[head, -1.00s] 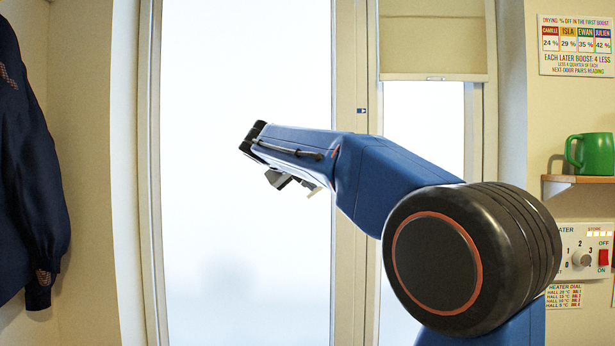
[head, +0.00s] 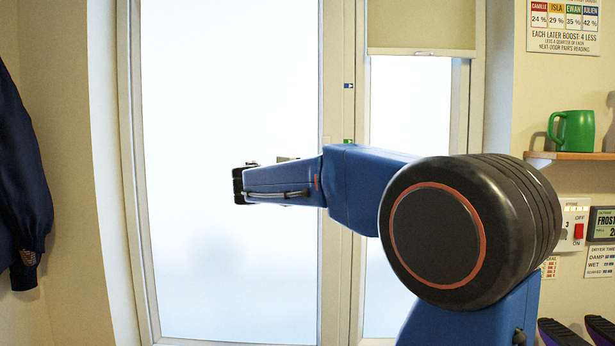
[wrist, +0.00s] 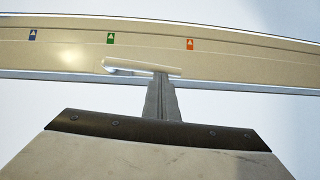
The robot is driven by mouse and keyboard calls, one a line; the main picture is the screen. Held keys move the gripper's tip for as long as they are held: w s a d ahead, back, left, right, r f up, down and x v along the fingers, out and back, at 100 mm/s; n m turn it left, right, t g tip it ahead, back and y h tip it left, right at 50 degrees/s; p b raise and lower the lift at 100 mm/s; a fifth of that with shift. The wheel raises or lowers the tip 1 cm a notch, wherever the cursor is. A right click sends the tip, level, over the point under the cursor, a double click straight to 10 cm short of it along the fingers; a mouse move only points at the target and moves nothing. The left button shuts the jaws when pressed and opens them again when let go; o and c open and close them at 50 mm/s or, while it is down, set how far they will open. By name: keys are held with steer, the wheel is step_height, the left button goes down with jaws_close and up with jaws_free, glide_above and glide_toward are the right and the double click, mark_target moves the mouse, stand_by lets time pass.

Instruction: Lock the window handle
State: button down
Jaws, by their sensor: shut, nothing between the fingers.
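The white window handle (wrist: 125,66) shows in the wrist view as a slim bar lying roughly along the cream window post (wrist: 70,52). Its ends lie near the green marker (wrist: 110,38) and below the orange marker (wrist: 190,44); a blue marker (wrist: 32,34) is further left. My gripper (wrist: 161,80) is shut and empty, its tips at the handle's right part; I cannot tell whether they touch. In the head view, my arm hides the handle, while the blue marker (head: 348,86) and green marker (head: 348,141) show on the post.
Frosted panes (head: 230,100) flank the post, with a blind (head: 420,25) at upper right. A dark jacket (head: 22,170) hangs at left. At right are a green mug (head: 572,130) on a shelf (head: 570,156) and a wall panel with a red switch (head: 579,231).

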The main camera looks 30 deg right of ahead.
steer(key=shift+s+d+f, duration=0.15)
steer(key=shift+s+d, duration=0.05)
steer(key=shift+d, duration=0.1)
stand_by(0.4)
